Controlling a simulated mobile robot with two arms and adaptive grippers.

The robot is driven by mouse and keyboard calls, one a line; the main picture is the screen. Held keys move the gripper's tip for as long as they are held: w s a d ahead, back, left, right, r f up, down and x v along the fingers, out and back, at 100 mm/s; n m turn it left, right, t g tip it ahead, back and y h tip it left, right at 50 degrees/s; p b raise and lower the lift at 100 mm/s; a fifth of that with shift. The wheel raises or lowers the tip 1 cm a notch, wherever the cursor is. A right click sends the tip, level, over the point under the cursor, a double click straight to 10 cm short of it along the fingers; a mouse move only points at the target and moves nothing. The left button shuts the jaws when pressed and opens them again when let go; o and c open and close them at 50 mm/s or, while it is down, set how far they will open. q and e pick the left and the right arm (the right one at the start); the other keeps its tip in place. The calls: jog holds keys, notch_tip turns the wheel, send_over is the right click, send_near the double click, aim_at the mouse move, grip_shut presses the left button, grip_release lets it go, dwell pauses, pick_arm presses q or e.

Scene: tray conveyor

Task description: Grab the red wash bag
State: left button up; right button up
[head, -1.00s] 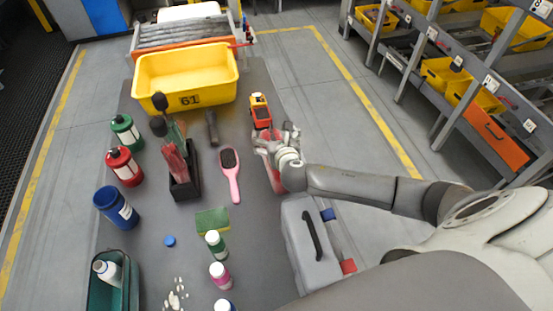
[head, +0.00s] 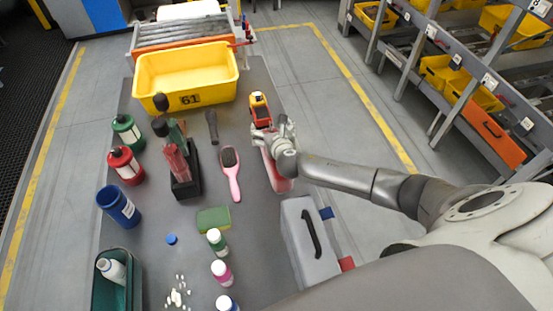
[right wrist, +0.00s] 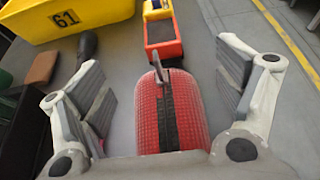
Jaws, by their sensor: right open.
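The red wash bag (right wrist: 150,112) is rounded, with a textured surface and a dark zip strip along its top. It lies on the table between the spread fingers of my right gripper (right wrist: 165,85), closer to the right finger. Both fingers stand apart from it in the right wrist view, and the gripper is open. In the head view my right gripper (head: 277,132) is over the bag (head: 275,174) and hides much of it. My left gripper is not in view.
A toy truck (head: 260,109) is just beyond the bag. A pink hairbrush (head: 231,174) lies to its left, and a grey case (head: 305,245) is nearer me. A yellow bin (head: 185,75) stands at the far end. Several bottles and a black holder (head: 187,183) fill the left side.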

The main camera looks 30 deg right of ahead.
jog(key=shift+c, duration=0.5)
jog(key=shift+s, duration=0.15)
jog(key=c, duration=1.8)
jog(key=shift+c, duration=0.3)
